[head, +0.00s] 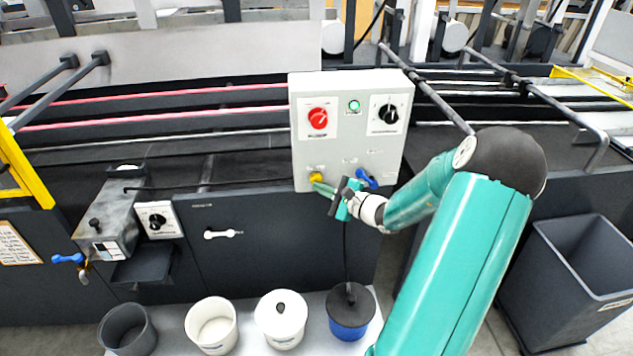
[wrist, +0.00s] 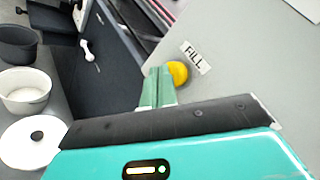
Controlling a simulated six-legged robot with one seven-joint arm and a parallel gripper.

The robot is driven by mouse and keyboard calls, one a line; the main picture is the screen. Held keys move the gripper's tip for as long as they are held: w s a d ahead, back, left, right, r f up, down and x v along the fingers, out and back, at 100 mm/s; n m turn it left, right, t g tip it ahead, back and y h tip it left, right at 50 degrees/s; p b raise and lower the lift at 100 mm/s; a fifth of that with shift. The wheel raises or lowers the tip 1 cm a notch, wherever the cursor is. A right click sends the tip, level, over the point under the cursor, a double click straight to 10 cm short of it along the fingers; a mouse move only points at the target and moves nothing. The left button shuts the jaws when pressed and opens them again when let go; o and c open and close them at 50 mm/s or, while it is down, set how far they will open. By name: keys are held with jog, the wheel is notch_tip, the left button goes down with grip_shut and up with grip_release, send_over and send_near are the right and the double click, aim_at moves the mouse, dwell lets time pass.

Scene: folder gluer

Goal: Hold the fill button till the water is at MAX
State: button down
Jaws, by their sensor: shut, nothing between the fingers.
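The yellow fill button (head: 316,177) sits at the lower left of the pale grey control box (head: 346,150). In the wrist view the yellow button (wrist: 178,73) is beside a FILL label (wrist: 196,57). My gripper (head: 322,188) is shut and empty, its green fingertips at the button's edge. In the wrist view the fingertips (wrist: 158,76) overlap the button's left side. I cannot tell whether they touch or press it. No water level or MAX mark is readable. A small white and dark panel (head: 107,250) on the grey unit at left is too small to read.
Several pots, including a blue one (head: 350,322), stand on the bench below. A grey bin (head: 570,285) is at right.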

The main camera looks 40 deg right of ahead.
jog(key=shift+w+d, duration=0.3)
jog(key=shift+w, duration=0.1)
dwell(0.5)
dwell(2.2)
jog(key=shift+s+a, duration=0.55)
jog(key=shift+s, duration=0.2)
jog(key=s+a, duration=0.2)
jog(key=s, duration=0.2)
jog(key=shift+s+a, duration=0.1)
jog(key=shift+a, duration=0.3)
dwell(0.4)
